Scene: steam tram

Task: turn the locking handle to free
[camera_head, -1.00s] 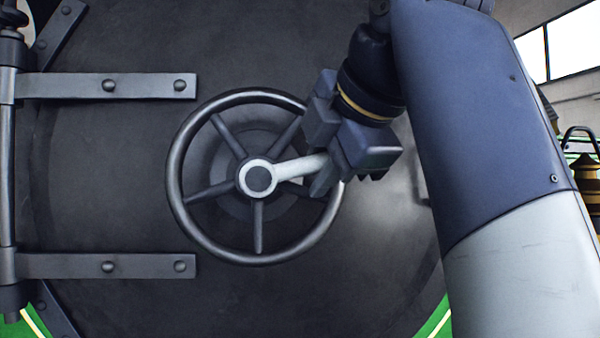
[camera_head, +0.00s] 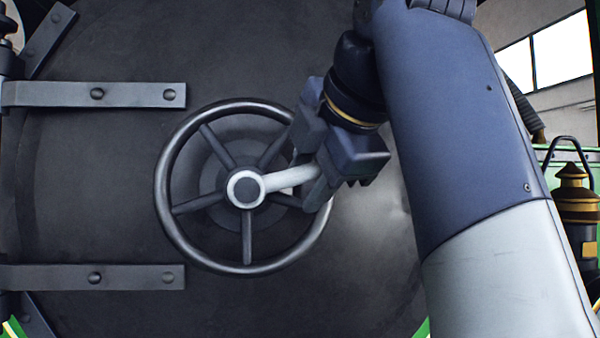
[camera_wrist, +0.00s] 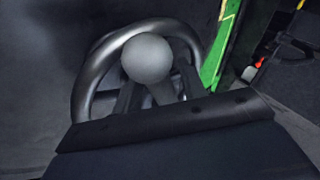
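The locking handle (camera_head: 280,182) is a pale grey lever at the centre of a dark spoked handwheel (camera_head: 162,205) on a large round black door (camera_head: 100,190). It points right and slightly up from its round hub. My gripper (camera_head: 314,165) is at the handle's outer end, with a finger on either side of it, and hides the tip. In the wrist view a round grey knob (camera_wrist: 147,58) shows in front of the handwheel rim (camera_wrist: 85,95), with dark fingers beside the bar below it. Whether the fingers press on the handle cannot be made out.
Two hinge straps, upper (camera_head: 130,95) and lower (camera_head: 130,276), cross the door's left side. A brass-topped lamp (camera_head: 575,205) stands at the far right. My arm covers much of the right side. The door face below the wheel is clear.

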